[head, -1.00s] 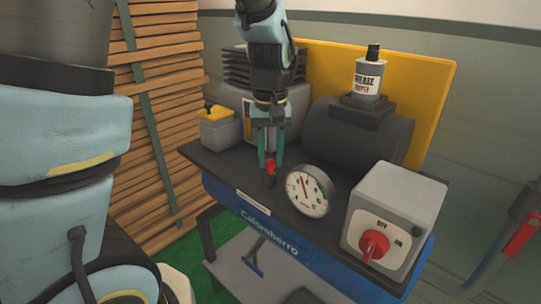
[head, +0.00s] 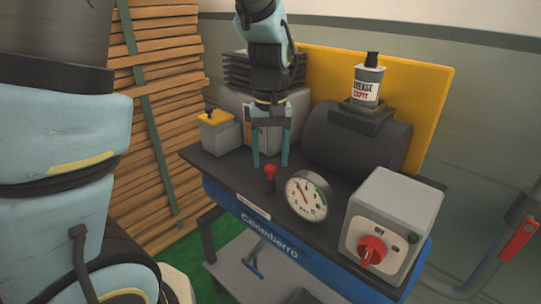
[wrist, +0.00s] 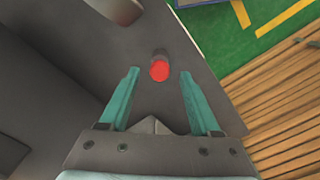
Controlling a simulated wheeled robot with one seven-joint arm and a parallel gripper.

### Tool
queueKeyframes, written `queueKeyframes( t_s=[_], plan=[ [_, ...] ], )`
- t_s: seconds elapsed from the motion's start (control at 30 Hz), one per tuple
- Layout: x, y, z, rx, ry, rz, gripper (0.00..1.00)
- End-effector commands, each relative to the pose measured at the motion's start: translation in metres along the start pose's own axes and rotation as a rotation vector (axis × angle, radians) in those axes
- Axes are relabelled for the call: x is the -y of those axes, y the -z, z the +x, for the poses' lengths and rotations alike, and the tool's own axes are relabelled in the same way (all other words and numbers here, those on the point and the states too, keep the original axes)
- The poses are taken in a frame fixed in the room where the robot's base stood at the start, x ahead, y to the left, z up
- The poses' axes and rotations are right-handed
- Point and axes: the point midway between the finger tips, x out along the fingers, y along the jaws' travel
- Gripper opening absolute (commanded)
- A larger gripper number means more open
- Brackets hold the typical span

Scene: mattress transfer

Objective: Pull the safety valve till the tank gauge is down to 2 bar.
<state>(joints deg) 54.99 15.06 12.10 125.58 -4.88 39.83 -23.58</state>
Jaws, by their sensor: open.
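The safety valve (head: 270,175) has a red knob on a dark stem and stands upright on the compressor's dark top. In the wrist view the red knob (wrist: 159,70) lies ahead of the fingertips, between their lines. My gripper (head: 271,162) is open above and behind the valve, with nothing between its fingers. It also shows in the wrist view (wrist: 158,72), apart from the knob. The tank gauge (head: 307,195) is a round white dial to the right of the valve. Its red needle points to the upper left; the small numbers are too blurred to read.
A grey switch box (head: 392,225) with a red rotary knob stands right of the gauge. Behind are a dark motor cylinder (head: 350,142), a grease can (head: 368,82) and a yellow panel (head: 425,90). Stacked wooden slats (head: 155,120) are further left.

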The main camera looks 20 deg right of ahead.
Motion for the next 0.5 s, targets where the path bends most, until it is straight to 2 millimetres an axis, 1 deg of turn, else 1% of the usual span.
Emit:
queueKeyframes(
  t_s=[0.07, 0.17, 0.4, 0.5],
  plan=[
    [0.0, 0.001, -0.005, -0.002, -0.001, 0.0, 0.64],
    [-0.001, 0.001, -0.018, -0.005, -0.004, 0.001, 0.64],
    [-0.001, 0.001, -0.066, -0.006, -0.004, 0.0, 0.64],
    [-0.001, 0.001, -0.083, -0.005, -0.003, 0.001, 0.64]
  ],
)
